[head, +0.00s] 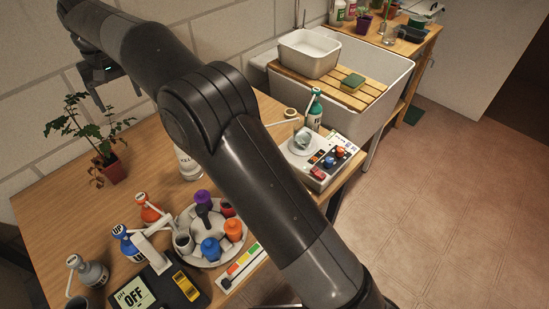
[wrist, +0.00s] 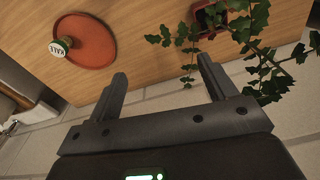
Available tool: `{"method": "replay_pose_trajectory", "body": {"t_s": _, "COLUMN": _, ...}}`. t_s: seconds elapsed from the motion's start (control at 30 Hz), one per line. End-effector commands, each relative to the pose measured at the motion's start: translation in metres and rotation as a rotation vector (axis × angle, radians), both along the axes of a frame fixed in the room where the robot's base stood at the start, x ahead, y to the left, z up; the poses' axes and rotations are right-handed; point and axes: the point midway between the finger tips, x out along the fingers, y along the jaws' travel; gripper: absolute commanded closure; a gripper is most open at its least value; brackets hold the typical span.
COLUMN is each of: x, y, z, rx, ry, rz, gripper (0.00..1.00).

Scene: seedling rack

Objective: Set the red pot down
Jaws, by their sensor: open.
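The red pot (head: 112,171) stands upright on the wooden table at the left in the head view, with a leafy green plant in it. In the wrist view the red pot (wrist: 207,16) shows at the top edge, partly hidden by leaves. My gripper (head: 117,98) is open and empty, behind and above the plant near the wall. In the wrist view my gripper (wrist: 162,68) has nothing between its fingers, and the pot is apart from them.
A red round tray (wrist: 104,41) with a white bottle (wrist: 62,46) is on the table in the wrist view. A round carousel (head: 228,256) of coloured bottles, several dosing bottles and a meter (head: 139,293) crowd the front. A sink (head: 375,66) stands at the back right.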

Motion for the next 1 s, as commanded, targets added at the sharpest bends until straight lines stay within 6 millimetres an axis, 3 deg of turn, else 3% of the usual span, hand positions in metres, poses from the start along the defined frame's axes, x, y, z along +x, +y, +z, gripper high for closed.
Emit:
{"method": "replay_pose_trajectory", "body": {"t_s": 0.03, "x": 0.006, "y": -0.025, "z": 0.017, "rx": 0.011, "ry": -0.012, "rz": -0.026, "gripper": 0.23}}
{"method": "replay_pose_trajectory", "body": {"t_s": 0.2, "x": 0.013, "y": -0.101, "z": 0.055, "rx": 0.038, "ry": -0.051, "rz": -0.099, "gripper": 0.23}}
{"method": "replay_pose_trajectory", "body": {"t_s": 0.47, "x": -0.003, "y": -0.217, "z": 0.096, "rx": 0.075, "ry": -0.113, "rz": -0.212, "gripper": 0.23}}
{"method": "replay_pose_trajectory", "body": {"t_s": 0.73, "x": -0.051, "y": -0.330, "z": 0.112, "rx": 0.104, "ry": -0.184, "rz": -0.332, "gripper": 0.23}}
{"method": "replay_pose_trajectory", "body": {"t_s": 1.0, "x": -0.122, "y": -0.422, "z": 0.098, "rx": 0.123, "ry": -0.260, "rz": -0.454, "gripper": 0.23}}
